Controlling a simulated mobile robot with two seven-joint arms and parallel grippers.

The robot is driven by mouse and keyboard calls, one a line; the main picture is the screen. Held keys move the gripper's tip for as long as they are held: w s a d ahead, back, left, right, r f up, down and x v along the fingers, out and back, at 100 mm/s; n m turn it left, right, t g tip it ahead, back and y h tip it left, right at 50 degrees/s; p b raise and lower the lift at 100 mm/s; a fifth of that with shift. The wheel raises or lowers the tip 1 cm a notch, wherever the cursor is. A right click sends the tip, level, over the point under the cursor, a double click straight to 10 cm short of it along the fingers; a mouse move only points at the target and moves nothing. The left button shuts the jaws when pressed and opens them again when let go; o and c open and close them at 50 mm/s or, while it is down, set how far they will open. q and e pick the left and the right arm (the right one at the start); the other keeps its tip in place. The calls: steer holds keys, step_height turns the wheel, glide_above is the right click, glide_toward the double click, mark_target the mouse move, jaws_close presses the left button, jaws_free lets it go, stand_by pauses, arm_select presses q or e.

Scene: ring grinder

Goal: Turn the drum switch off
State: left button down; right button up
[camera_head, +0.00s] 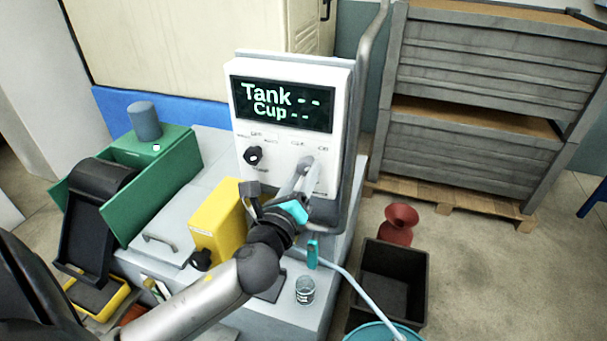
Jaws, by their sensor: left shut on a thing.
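A white control panel (285,140) with a dark display reading "Tank --" and "Cup --" stands upright at the middle. A black knob (253,155) sits at its left, turned to a slant. A second switch (306,162), at the panel's right, is mostly covered by my left gripper. My left gripper (302,174) reaches up from below with its fingers at that right switch and is shut on it. The small labels around both switches are too blurred to read surely, so I cannot tell the right switch's exact setting. My right gripper is out of view.
A yellow box (217,220) stands left of my left wrist. A green housing (180,165) with a blue-grey cylinder (144,121) is further left. A glass cup (305,290) stands below. A grey pipe (372,80) rises beside the panel's right edge. A black bin (392,285) sits right.

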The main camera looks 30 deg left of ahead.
arm_select(q)
steer(key=shift+n, duration=0.3)
steer(key=n+p, duration=0.1)
steer(key=n, duration=0.3)
steer(key=shift+r+n, duration=0.1)
steer(key=shift+n, duration=0.2)
steer(key=n+p, duration=0.1)
steer(key=n, duration=0.3)
steer(key=shift+n, duration=0.3)
steer(key=n+p, duration=0.1)
steer(key=n, duration=0.3)
steer(key=shift+r+p, duration=0.15)
steer(key=shift+p, duration=0.15)
steer(key=shift+n+p, duration=0.7)
steer(key=shift+n, duration=1.2)
steer(key=shift+c, duration=1.9)
jaws_free()
